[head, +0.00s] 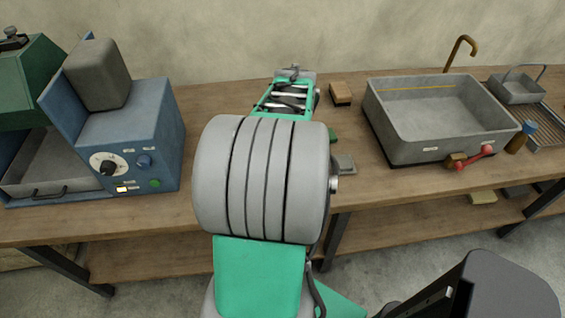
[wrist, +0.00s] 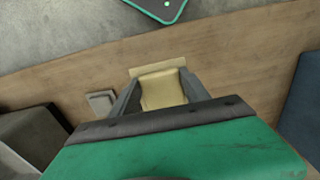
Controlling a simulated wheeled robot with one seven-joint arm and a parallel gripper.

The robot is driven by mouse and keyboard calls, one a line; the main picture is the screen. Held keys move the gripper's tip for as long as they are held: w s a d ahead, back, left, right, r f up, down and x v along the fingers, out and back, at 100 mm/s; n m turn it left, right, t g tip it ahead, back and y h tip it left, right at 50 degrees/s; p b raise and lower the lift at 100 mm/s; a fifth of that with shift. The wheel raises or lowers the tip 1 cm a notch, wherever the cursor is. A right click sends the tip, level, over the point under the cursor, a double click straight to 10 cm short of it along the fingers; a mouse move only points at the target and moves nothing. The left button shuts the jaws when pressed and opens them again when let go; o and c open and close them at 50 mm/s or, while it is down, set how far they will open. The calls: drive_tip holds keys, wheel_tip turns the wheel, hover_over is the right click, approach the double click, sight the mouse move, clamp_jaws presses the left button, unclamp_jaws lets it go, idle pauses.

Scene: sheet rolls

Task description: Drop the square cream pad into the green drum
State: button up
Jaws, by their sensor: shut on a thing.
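The cream pad (wrist: 160,90) is between the two grey fingers of my gripper (wrist: 158,92) in the wrist view. The gripper is shut on it, above the wooden bench. A paler tan strip (wrist: 157,69) shows just behind the pad; I cannot tell whether it is part of the pad. In the head view my own arm hides the gripper and the pad. No green drum can be clearly made out. A small dark green thing (head: 333,135) shows partly behind my arm in the head view, too hidden to name.
The wooden bench (head: 400,178) holds a blue machine (head: 130,140) and a dark green hood (head: 28,85) at left. A grey basin (head: 440,150) stands at right. Several small pieces lie on the lower shelf.

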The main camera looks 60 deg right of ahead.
drive_tip(key=w+d+f, duration=0.1)
drive_tip(key=w+f, duration=0.1)
drive_tip(key=w+d+f, duration=0.1)
drive_tip(key=w+f, duration=0.1)
drive_tip(key=w+d+f+p, duration=0.1)
drive_tip(key=w+f, duration=0.1)
drive_tip(key=shift+w+d+f, duration=0.15)
drive_tip(key=shift+w+f, duration=0.05)
drive_tip(key=shift+f, duration=0.15)
drive_tip(key=shift+w+d+f+p, duration=0.15)
drive_tip(key=shift+f+p, duration=0.25)
drive_tip(key=shift+f, duration=1.3)
drive_tip(key=shift+f, duration=0.1)
drive_tip(key=o, duration=1.1)
drive_tip(key=shift+f, duration=0.15)
drive_tip(key=o, duration=0.5)
